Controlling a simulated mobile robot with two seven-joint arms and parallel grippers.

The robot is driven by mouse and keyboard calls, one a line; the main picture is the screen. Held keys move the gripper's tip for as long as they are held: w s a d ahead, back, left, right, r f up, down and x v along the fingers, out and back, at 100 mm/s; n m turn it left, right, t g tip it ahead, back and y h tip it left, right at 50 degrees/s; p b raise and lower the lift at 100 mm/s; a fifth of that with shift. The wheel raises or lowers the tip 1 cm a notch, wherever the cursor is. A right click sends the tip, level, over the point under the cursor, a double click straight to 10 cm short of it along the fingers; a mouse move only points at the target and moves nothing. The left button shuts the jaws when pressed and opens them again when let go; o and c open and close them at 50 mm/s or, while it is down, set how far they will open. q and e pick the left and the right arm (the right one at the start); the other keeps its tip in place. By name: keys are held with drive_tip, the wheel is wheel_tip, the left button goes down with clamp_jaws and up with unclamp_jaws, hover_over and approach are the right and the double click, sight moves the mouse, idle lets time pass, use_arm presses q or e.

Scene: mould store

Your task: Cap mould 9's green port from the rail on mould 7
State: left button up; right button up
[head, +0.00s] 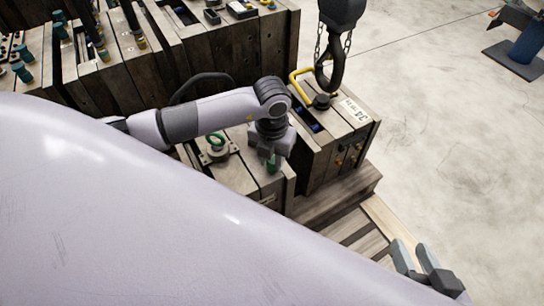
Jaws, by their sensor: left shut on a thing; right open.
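My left gripper (272,156) points down over the dark mould block (232,176) in the middle. It is shut on a small green piece (273,163), which looks like a cap; I cannot tell whether it touches the block. A green ring-shaped fitting (216,140) sits on the same block, left of the gripper. My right gripper (415,262) is open and empty at the lower right. Mould numbers are not readable, so I cannot tell which block is 7 or 9. My own pale arm hides the lower left.
A crane hook (331,75) on chains hangs by a yellow handle (296,84) over the labelled block (338,130). More blocks with teal and yellow fittings stand behind. A wooden pallet (340,212) lies below. Clear floor (450,130) is at the right, with a blue stand (526,42) beyond.

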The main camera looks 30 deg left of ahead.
use_arm(q)
drive_tip(key=shift+f, duration=0.35)
idle(0.3)
drive_tip(key=o, duration=1.1)
drive_tip(key=shift+c, duration=0.2)
